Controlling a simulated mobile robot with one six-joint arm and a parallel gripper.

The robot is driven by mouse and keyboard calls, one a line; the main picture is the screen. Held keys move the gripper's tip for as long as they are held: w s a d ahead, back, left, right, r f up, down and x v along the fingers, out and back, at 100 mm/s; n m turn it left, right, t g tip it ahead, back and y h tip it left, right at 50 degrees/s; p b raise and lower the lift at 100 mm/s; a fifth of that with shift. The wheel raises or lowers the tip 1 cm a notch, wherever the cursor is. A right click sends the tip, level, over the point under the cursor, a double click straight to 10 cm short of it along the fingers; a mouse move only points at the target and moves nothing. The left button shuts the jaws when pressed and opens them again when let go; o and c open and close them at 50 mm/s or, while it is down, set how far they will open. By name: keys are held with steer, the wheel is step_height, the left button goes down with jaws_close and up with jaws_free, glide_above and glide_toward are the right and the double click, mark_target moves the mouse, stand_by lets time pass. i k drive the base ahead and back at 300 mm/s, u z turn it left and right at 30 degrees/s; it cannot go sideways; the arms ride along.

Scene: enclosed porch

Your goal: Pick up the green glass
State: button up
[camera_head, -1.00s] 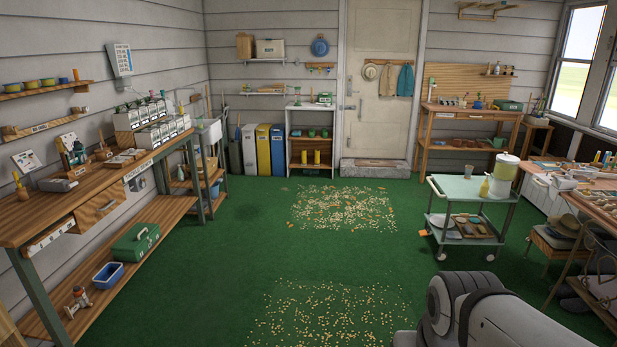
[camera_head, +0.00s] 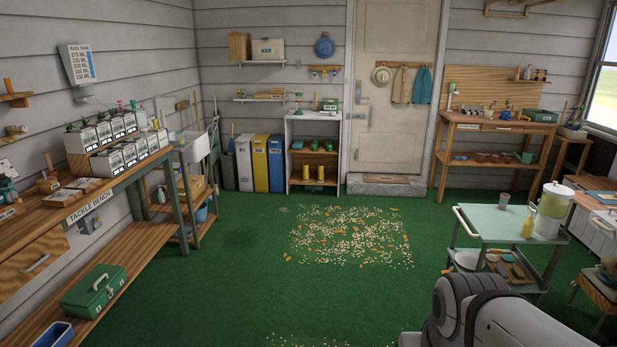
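A small greenish-grey tumbler (camera_head: 504,201) stands upright on the pale green top of the wheeled cart (camera_head: 484,223), at the right. It could be the green glass, but its colour is hard to tell at this size. Part of my arm fills the bottom right corner. My gripper is outside the view.
Pale chips (camera_head: 350,238) litter the open green floor in the middle. The tackle bench (camera_head: 110,192) runs along the left, with a green toolbox (camera_head: 94,290) on its low shelf. A stone step (camera_head: 385,185) lies before the back door. A stool (camera_head: 597,291) stands right of the cart.

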mark_target(180, 134)
steer(key=u, duration=0.2)
steer(key=i, duration=1.55)
steer(key=u, duration=0.65)
steer(key=i, duration=1.75)
steer(key=u, duration=0.35)
steer(key=i, duration=0.6)
steer(key=u, duration=0.25)
